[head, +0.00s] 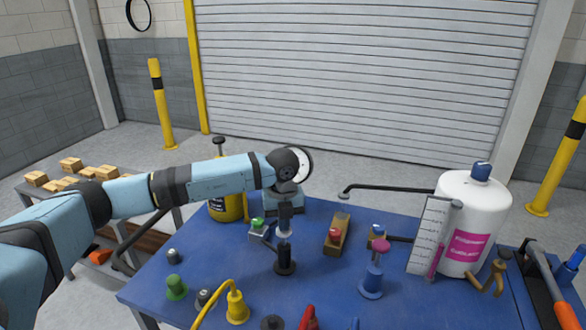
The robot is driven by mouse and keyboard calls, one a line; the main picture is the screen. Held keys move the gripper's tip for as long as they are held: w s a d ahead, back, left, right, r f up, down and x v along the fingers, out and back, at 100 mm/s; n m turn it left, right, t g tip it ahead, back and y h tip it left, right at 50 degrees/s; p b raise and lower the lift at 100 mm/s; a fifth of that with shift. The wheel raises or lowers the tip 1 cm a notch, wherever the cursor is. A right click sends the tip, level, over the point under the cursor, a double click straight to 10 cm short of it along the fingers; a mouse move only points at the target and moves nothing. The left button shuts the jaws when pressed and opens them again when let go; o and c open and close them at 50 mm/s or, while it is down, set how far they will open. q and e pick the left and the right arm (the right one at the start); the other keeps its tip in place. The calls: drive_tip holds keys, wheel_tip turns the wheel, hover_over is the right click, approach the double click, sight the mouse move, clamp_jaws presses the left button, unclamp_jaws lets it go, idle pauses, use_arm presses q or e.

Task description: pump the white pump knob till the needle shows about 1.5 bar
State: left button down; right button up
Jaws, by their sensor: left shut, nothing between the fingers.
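My left gripper (285,222) points down over the blue table, with its dark fingers shut and empty. Directly below it is a small white pump knob (285,234) on a black pump body (285,262). The fingertips are at or just above the knob; I cannot tell whether they touch. A round white dial (304,161) shows partly behind my left wrist. Most of its face is hidden, and I cannot read a needle. My right gripper is not in view.
The blue table (325,285) also holds a pink-topped blue pump (373,275), a green knob (176,287), a yellow fitting (237,307) and a wooden block (337,238) with a red button. A large white canister (482,210) stands right. A yellow canister (226,208) stands behind my left arm.

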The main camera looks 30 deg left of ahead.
use_arm(q)
wheel_tip(320, 180, down, 2)
drive_tip(key=shift+f+b, duration=0.1)
drive_tip(key=shift+b, duration=0.35)
drive_tip(key=shift+r+p, duration=1.45)
drive_tip(key=shift+r, duration=0.9)
drive_tip(key=shift+f, duration=0.1)
drive_tip(key=shift+f+b, duration=0.5)
drive_tip(key=shift+f, duration=0.05)
drive_tip(key=shift+f+b, duration=1.2)
drive_tip(key=shift+f, duration=0.75)
drive_tip(key=shift+r+p, duration=1.6)
drive_tip(key=shift+r, duration=0.95)
